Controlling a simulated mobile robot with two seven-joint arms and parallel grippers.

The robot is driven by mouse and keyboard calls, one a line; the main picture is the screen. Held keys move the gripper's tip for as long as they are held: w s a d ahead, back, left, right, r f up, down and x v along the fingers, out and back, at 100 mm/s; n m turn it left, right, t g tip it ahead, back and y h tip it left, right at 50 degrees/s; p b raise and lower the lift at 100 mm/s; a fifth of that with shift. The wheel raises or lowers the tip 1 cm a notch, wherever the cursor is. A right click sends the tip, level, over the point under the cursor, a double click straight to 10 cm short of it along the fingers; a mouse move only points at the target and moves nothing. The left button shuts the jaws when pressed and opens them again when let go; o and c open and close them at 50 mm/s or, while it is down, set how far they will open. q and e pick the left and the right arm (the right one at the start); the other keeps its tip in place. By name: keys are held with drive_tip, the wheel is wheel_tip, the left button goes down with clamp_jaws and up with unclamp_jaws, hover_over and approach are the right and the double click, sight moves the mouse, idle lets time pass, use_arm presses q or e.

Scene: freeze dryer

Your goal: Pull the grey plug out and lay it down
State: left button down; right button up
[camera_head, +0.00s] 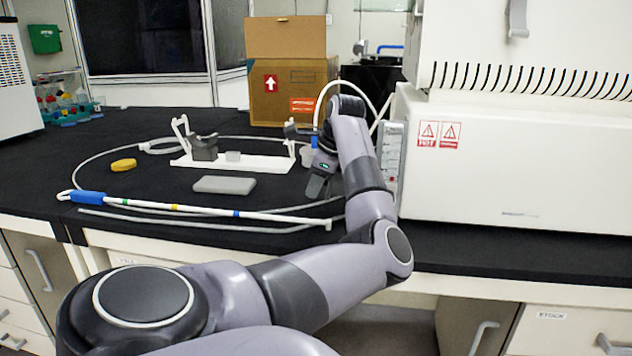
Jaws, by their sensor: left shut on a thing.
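My left gripper (319,185) is low over the bench, at the right end of the white stand, just left of the white machine. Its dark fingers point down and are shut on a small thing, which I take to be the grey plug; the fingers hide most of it. A flat grey block (224,185) lies on the black bench in front of the stand. A white stand (266,163) with a dark grey clamp (204,147) and a small light grey block (233,156) is behind it. My right gripper is not in view.
A white machine (515,165) with warning labels stands on the right. A white rod with coloured bands (204,209) and a loop of clear tubing lie on the black bench (60,160). A yellow piece (123,165) lies left; a cardboard box (290,92) stands behind. Free bench lies at the left.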

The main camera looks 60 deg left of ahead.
use_arm(q)
drive_tip(key=shift+f, duration=0.15)
drive_tip(key=shift+f+b, duration=0.4)
drive_tip(key=shift+b, duration=0.1)
drive_tip(key=shift+f, duration=0.25)
drive_tip(key=c, duration=0.8)
unclamp_jaws()
drive_tip(key=shift+f, duration=0.1)
drive_tip(key=shift+d, duration=0.1)
